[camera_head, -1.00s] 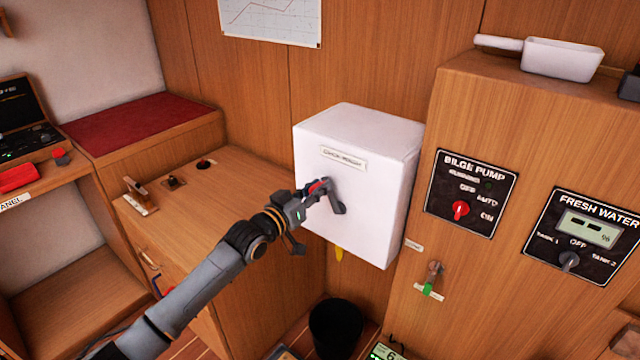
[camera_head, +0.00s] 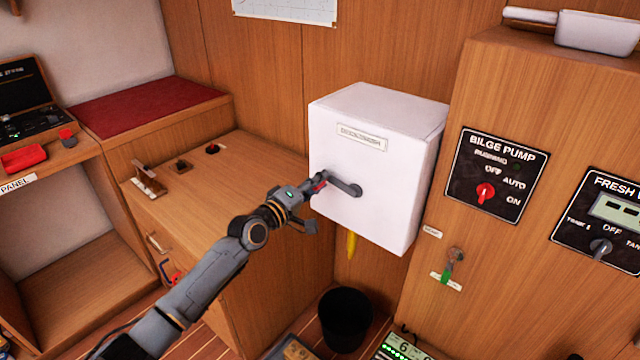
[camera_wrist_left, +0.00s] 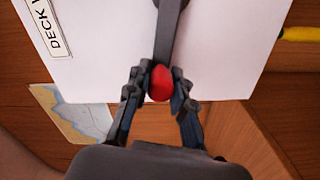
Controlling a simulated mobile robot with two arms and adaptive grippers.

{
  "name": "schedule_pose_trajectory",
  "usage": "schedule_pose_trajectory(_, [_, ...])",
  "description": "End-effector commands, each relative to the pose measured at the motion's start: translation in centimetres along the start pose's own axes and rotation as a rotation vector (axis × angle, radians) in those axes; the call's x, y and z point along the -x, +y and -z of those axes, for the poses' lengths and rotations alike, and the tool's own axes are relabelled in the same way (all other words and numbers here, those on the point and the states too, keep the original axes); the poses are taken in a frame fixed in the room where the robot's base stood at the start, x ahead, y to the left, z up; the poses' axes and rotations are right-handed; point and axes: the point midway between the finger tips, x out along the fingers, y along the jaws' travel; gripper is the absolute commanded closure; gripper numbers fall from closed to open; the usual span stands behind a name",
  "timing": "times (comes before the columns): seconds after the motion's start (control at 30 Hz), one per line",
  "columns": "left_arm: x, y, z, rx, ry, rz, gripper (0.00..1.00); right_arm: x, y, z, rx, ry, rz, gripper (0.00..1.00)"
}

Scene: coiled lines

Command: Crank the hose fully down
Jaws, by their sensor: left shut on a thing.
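A white box (camera_head: 400,135) with a printed label is fixed to the wood wall. A dark grey crank arm (camera_head: 343,184) is on its front, its pivot at the right and its handle end up and to the left. My left gripper (camera_head: 318,184) is shut on the red crank knob, which shows clearly between the fingers in the left wrist view (camera_wrist_left: 160,83). A yellow hose end (camera_head: 351,245) hangs below the box; it also shows in the left wrist view (camera_wrist_left: 300,34). The rest of the hose is hidden. My right gripper is not in view.
A wood counter (camera_head: 235,185) with small fittings stands left of the box. A bilge pump panel (camera_head: 493,175) and a key with a green tag (camera_head: 449,267) are on the cabinet at right. A black bin (camera_head: 344,318) stands below the box.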

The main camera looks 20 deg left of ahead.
Motion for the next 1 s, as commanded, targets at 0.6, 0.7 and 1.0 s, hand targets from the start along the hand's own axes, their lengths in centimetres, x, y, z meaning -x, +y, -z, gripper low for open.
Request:
schedule_pose_trajectory(0.6, [0.0,-4.2,-1.9,0.556,-0.004,0.002,1.00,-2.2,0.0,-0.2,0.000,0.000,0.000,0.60])
schedule_pose_trajectory(0.7, [0.0,-4.5,-2.2,0.622,-0.004,0.002,1.00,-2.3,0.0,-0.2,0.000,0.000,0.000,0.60])
schedule_pose_trajectory(1.0, [0.0,-5.1,-3.0,0.747,-0.006,0.002,1.00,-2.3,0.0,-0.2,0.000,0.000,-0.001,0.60])
